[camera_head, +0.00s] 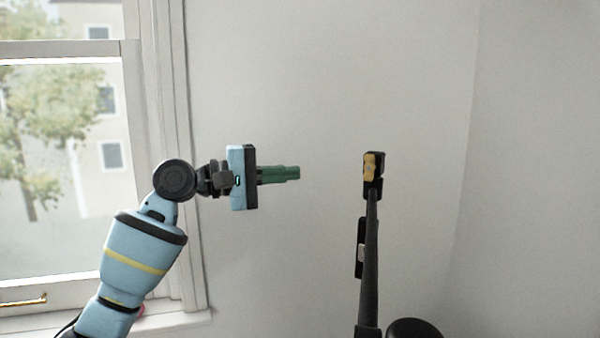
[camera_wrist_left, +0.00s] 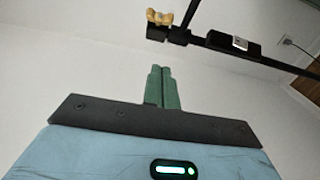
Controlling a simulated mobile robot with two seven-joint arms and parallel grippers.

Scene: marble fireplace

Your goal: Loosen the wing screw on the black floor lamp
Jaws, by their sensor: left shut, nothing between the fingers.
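The black floor lamp's pole (camera_head: 370,265) stands upright right of centre in the head view, with a black joint block at its top. A yellow wing screw (camera_head: 369,166) sits on that block. In the wrist view the wing screw (camera_wrist_left: 159,17) is at the top, beside the black lamp joint (camera_wrist_left: 168,34). My left gripper (camera_head: 299,172) has green fingers that point right toward the screw, with a clear gap between. Its fingers are shut and empty; they also show in the left wrist view (camera_wrist_left: 161,70). My right gripper is in neither view.
A window with a white frame (camera_head: 163,150) and sill is on the left, behind my left arm. A dark rounded object (camera_head: 414,328) is at the bottom edge, right of the pole. Plain pale wall fills the rest. The space between my fingertips and the lamp is free.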

